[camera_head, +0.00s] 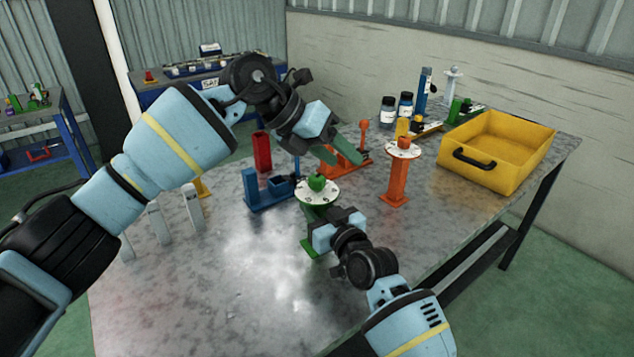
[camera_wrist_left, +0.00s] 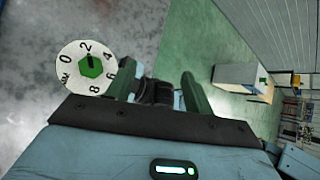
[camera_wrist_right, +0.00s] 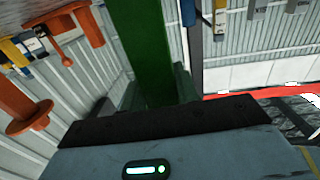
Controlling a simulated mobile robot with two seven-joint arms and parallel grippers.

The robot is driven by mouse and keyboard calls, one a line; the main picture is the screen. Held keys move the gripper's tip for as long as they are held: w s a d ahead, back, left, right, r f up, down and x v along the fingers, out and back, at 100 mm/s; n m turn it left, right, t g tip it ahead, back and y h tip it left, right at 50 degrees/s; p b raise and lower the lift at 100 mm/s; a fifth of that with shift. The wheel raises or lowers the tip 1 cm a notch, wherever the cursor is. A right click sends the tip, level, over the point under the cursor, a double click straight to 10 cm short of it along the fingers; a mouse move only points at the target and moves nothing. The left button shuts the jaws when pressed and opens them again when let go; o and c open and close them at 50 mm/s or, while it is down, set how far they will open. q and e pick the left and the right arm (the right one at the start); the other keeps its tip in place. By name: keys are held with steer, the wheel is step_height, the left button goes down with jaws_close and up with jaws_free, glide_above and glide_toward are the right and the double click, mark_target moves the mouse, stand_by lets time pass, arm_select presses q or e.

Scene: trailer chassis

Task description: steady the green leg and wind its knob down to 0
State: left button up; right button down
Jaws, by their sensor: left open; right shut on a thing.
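The green leg (camera_head: 309,246) stands upright on the metal table, with a round white dial (camera_head: 331,194) and a green knob (camera_head: 317,183) on top. In the left wrist view the knob (camera_wrist_left: 91,67) sits inside the numbered dial (camera_wrist_left: 68,62); its dark mark seems to point near 2. My left gripper (camera_head: 340,152) is open and empty, above and beyond the knob, apart from it. My right gripper (camera_head: 322,228) is shut on the leg's post below the dial. The right wrist view shows the green post (camera_wrist_right: 143,50) between its fingers; they hide part of it.
An orange leg (camera_head: 397,182) with a white dial stands to the right. A blue stand (camera_head: 262,195) and a red post (camera_head: 262,150) stand left and behind. A yellow bin (camera_head: 490,177) and dark bottles (camera_head: 388,111) are at the back right. The table's front left is mostly clear.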

mark_target(312, 183)
arm_select(q)
steer(key=s+r+n+t+h, duration=0.4)
steer(key=n+h, duration=0.7)
steer(key=n, duration=0.2)
steer(key=a+f+n+t+y, duration=0.45)
steer(key=f+n, duration=0.25)
steer(key=n, duration=0.5)
steer(key=a+f+n+t+y, duration=0.4)
steer(key=a+f+n, duration=0.2)
steer(key=n, duration=0.5)
steer(key=shift+x, duration=5.9)
steer(key=shift+f, duration=0.15)
steer(key=shift+c, duration=0.2)
